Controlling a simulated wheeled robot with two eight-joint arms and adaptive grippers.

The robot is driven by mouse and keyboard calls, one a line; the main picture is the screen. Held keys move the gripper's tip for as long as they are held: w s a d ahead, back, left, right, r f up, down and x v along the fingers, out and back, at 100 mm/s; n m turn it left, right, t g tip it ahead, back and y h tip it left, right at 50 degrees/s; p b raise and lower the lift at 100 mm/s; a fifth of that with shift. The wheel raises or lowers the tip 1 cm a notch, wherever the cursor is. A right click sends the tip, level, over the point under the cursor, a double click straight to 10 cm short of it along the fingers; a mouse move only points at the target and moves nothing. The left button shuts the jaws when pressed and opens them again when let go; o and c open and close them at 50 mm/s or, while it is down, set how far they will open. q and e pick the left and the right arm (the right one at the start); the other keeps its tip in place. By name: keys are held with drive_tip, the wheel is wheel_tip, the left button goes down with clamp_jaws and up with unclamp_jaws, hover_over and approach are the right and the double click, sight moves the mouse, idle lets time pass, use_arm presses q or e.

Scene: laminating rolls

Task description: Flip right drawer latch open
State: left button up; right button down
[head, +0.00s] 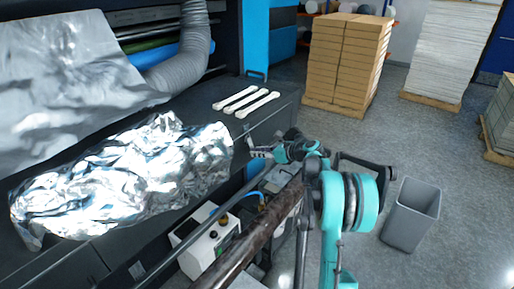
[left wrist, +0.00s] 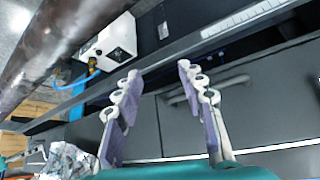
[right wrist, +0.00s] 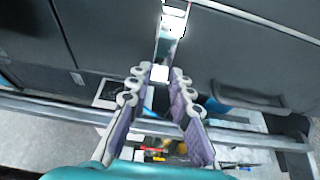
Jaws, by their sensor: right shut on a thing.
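My right gripper (right wrist: 160,80) is closed around a small white piece (right wrist: 160,73) at the lower end of a bright strip between two dark drawer fronts in the right wrist view. I take this piece to be the latch, but the fingertips partly cover it and its position cannot be told. A dark drawer handle (right wrist: 248,97) is to its right. In the head view the right gripper (head: 260,151) is beside the machine's dark top, and the latch is hidden. My left gripper (left wrist: 160,82) is open and empty in front of a dark panel with a handle (left wrist: 206,87).
Crumpled silver foil (head: 130,182) covers the left of the machine, with several white tools (head: 245,101) behind. A brown roll (head: 255,242) and white control box (head: 207,240) are in front. A grey bin (head: 411,214) and stacked cartons (head: 345,62) stand on the floor.

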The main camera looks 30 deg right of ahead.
wheel_tip(320, 180, up, 7)
drive_tip(key=g+h+p, duration=0.4)
drive_tip(key=g+p, duration=0.6)
drive_tip(key=p, duration=0.2)
drive_tip(key=shift+s+d+f+g+p, duration=0.2)
drive_tip(key=shift+s+g+p, duration=0.1)
drive_tip(key=shift+s+g, duration=0.1)
drive_tip(key=c, duration=1.4)
unclamp_jaws()
drive_tip(key=shift+o, duration=0.2)
drive_tip(key=shift+r, duration=0.1)
wheel_tip(320, 180, up, 12)
drive_tip(key=s, duration=0.1)
drive_tip(key=shift+s+d+f, duration=0.2)
drive_tip(key=shift+s+d, duration=0.1)
